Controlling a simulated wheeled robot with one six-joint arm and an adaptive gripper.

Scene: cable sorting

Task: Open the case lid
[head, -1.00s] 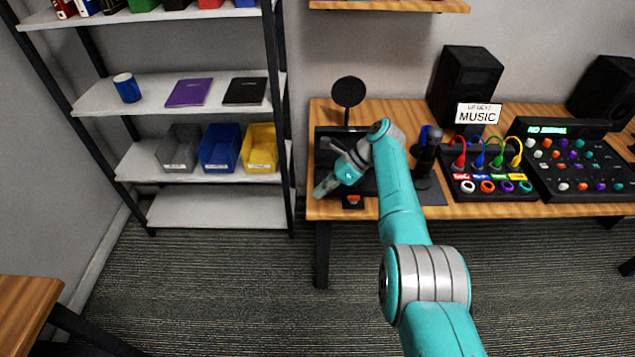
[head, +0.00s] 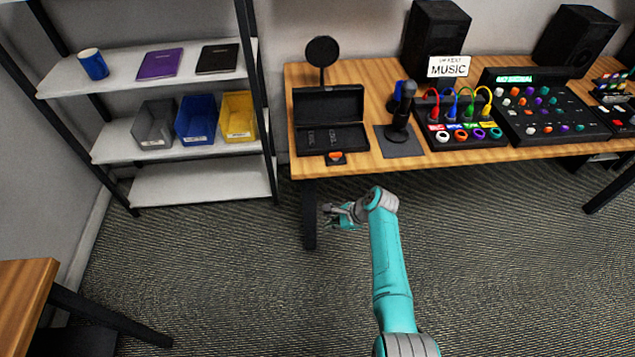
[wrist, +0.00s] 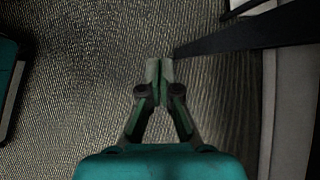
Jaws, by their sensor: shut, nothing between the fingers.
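The black case (head: 331,137) lies near the left end of the wooden desk. Its lid (head: 328,102) stands up at the back, and the dark inside of the base shows, with faint markings. A small orange-topped piece (head: 335,157) sits at the case's front edge. My gripper (head: 333,215) is below and in front of the desk edge, apart from the case. In the wrist view my gripper (wrist: 160,68) is shut and empty, with its fingertips together over the carpet. The case does not show in the wrist view.
A microphone (head: 403,110) on a dark mat stands right of the case. A round black disc (head: 323,52) on a stand rises behind it. A cable board (head: 462,125) and a mixer (head: 550,110) lie further right. A shelf (head: 200,185) stands left. Carpet before the desk is clear.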

